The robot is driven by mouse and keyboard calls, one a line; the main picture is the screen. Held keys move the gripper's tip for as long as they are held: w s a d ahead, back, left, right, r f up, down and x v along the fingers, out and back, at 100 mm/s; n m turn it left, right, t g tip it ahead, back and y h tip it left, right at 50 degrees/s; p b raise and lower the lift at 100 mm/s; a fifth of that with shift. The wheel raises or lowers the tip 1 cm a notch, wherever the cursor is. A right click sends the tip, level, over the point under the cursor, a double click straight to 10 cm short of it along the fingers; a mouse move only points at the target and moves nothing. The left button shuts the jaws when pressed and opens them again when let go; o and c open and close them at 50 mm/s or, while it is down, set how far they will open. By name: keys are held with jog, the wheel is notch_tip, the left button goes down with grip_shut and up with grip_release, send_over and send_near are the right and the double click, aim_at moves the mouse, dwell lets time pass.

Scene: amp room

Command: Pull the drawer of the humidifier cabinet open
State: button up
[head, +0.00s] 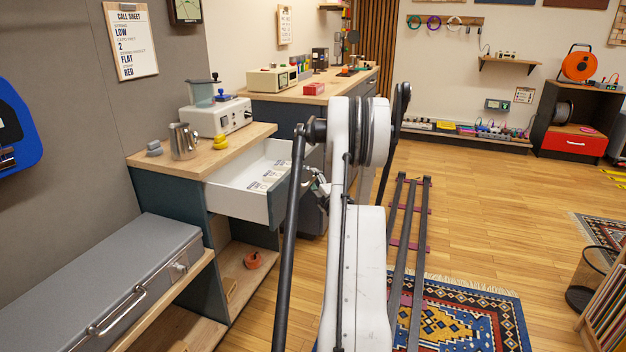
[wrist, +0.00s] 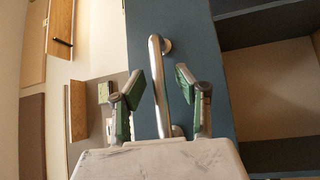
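The humidifier cabinet (head: 168,188) stands at the left, dark blue-grey with a wooden top. Its upper drawer (head: 226,198) is pulled well out, showing a white inside with printed cards in it. My gripper (head: 318,184) is at the drawer's front, partly hidden by my arm. In the wrist view, the metal bar handle (wrist: 158,85) on the dark drawer front (wrist: 203,55) lies between the two green-padded fingers of my gripper (wrist: 160,88). The fingers are apart, with a gap visible on each side of the bar. The handle is hidden in the head view.
The humidifier (head: 214,112), a metal jug (head: 183,141) and yellow and grey pieces are on the cabinet top. A grey case (head: 95,275) lies on a low shelf in front. An orange item (head: 253,260) sits below the drawer. Floor to the right is largely clear.

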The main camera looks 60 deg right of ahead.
jog(key=v, duration=1.1)
jog(key=shift+s+a, duration=0.2)
jog(key=shift+a, duration=0.05)
